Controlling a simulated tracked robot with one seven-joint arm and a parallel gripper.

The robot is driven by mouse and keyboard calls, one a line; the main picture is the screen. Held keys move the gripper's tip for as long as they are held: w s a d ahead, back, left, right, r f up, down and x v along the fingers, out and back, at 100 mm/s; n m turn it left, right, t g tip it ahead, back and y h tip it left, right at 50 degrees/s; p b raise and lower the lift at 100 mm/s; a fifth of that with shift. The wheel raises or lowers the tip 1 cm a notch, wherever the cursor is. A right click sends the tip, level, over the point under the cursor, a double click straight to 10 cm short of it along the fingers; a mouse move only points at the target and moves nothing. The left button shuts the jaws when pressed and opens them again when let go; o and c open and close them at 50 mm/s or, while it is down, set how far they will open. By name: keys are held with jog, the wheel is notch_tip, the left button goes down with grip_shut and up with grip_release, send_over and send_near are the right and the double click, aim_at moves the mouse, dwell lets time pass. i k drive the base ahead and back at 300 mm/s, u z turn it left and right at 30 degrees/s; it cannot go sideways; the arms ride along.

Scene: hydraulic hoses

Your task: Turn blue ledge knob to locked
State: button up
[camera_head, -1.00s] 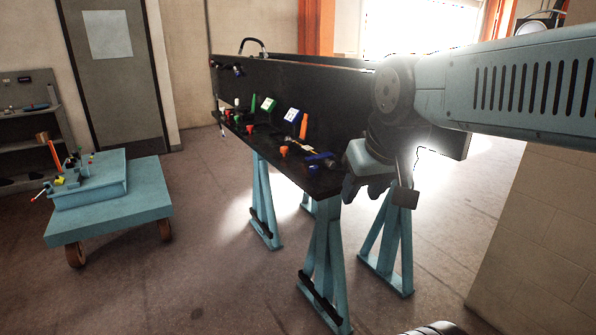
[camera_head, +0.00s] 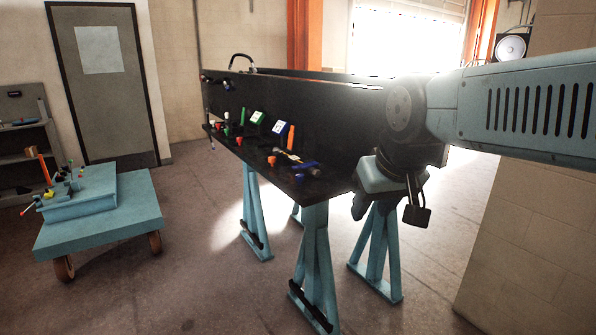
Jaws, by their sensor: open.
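A dark ledge (camera_head: 322,186) runs along the front of the black bench, with small coloured fittings on it. Near its right end lies a blue fitting (camera_head: 306,165), too small to tell if it is the blue knob or how it is turned. A block with a blue edge and white face (camera_head: 279,127) stands further left. My gripper (camera_head: 361,208) hangs at the end of my arm, just right of the ledge's right end, pointing down. It is open and apart from the ledge fittings. My wrist hides part of the bench's right end.
Blue trestles (camera_head: 316,260) hold up the bench. A blue cart (camera_head: 125,210) with several fittings stands at left. A grey shelf (camera_head: 25,155) is beyond it. A pale block wall (camera_head: 530,240) stands close at right. The floor between cart and trestles is clear.

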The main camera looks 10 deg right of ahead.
aim_at(299, 177)
jog(key=i, duration=0.9)
jog(key=u, duration=0.05)
